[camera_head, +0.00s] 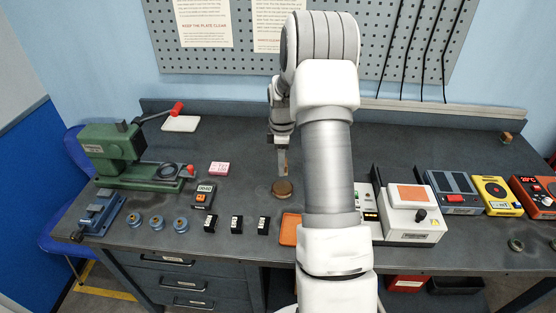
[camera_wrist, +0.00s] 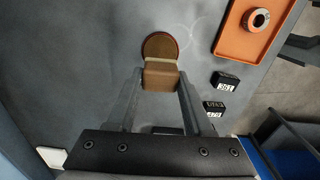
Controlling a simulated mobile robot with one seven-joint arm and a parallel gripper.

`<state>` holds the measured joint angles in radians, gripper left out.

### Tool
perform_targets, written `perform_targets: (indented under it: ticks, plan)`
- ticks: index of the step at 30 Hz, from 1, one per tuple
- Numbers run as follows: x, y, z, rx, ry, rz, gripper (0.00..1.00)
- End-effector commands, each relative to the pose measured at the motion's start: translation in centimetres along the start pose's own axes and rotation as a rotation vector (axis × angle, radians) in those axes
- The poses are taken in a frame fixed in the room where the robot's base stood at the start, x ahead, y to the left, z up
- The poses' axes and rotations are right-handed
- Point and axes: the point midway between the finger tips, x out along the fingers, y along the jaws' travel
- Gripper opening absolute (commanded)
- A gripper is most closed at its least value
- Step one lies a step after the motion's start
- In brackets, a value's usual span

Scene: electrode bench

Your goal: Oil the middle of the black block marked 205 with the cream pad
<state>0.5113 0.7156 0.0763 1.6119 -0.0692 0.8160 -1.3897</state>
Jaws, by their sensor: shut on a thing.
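My gripper (camera_wrist: 161,88) is shut on a brown block with a cream strip along its far edge, which looks like the cream pad (camera_wrist: 165,64). In the head view, my gripper (camera_head: 280,146) points down, with the tan pad piece (camera_head: 283,164) just above a round brown dish (camera_head: 282,187). The dish also shows just beyond the pad in the wrist view (camera_wrist: 160,42); I cannot tell whether they touch. Three black blocks stand in a row: left (camera_head: 210,223), middle (camera_head: 236,224) and right (camera_head: 263,225). I cannot read 205 on any; one label in the wrist view looks like 361.
An orange tray (camera_head: 289,230) lies right of the blocks, with a ring in it in the wrist view. A meter (camera_head: 203,194), pink pack (camera_head: 219,168) and several blue-grey spools (camera_head: 157,222) lie left. A green press (camera_head: 115,150) stands far left. Instruments (camera_head: 412,214) fill the right.

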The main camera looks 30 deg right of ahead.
Motion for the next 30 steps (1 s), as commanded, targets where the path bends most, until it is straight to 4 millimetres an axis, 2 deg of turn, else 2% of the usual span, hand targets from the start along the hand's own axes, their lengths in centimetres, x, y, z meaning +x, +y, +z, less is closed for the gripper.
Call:
perform_targets:
  ticks: [8,21,30]
  plan:
    - [1.2,0.0,0.1,0.003,0.0,-0.001,0.07]
    - [5.6,-0.1,0.0,0.002,0.0,-0.001,0.07]
    - [6.0,0.0,0.0,0.002,0.0,-0.001,0.07]
